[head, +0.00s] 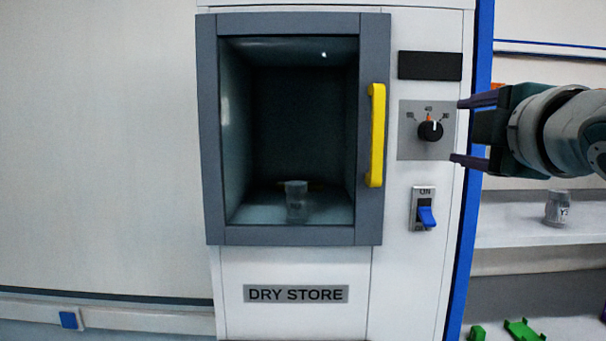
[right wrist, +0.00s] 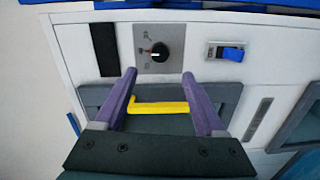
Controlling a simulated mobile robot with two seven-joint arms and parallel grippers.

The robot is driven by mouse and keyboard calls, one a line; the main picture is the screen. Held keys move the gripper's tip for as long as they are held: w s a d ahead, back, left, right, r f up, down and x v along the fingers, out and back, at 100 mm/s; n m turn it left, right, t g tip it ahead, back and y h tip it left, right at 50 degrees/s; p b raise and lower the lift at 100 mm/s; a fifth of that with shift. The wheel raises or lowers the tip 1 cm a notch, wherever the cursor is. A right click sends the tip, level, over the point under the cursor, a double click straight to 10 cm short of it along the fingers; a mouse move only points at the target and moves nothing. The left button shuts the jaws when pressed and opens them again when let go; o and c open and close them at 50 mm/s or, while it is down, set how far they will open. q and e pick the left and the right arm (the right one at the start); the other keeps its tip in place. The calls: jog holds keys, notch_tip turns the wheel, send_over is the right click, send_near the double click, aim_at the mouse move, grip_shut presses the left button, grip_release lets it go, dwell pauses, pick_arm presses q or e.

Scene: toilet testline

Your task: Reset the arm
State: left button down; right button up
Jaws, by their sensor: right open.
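My right gripper (head: 466,131) comes in from the right in the head view, in front of the right side of the dry store cabinet, beside the knob. Its two fingers are spread apart with nothing between them. In the right wrist view the open gripper (right wrist: 158,82) shows the yellow door handle (right wrist: 158,107) beyond and between its fingers. The black knob (head: 430,130) sits on a grey dial plate, and it also shows in the right wrist view (right wrist: 159,53). The left gripper is not in view.
The cabinet door (head: 292,235) is shut, with a small cup (head: 296,201) behind its window. A blue switch (head: 426,216) sits below the knob. A shelf (head: 520,228) at the right holds a small jar (head: 557,208); green parts (head: 523,330) lie lower down.

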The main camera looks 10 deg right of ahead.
jog(key=s+a+f+m+g+y, duration=0.1)
jog(key=s+a+f+m+g, duration=0.25)
jog(key=s+f, duration=0.45)
jog(key=s+a+f+m+g+y, duration=0.25)
jog(key=s+f+g, duration=0.2)
jog(key=f, duration=0.75)
jog(key=s+a+f+m+g, duration=0.2)
jog(key=s+f+m, duration=0.1)
jog(key=s, duration=0.5)
jog(key=s+a+f+m+g+y, duration=0.1)
jog(key=s+a+f+m+g, duration=0.2)
jog(key=s, duration=0.6)
jog(key=shift+a+f, duration=0.15)
jog(key=shift+f, duration=0.8)
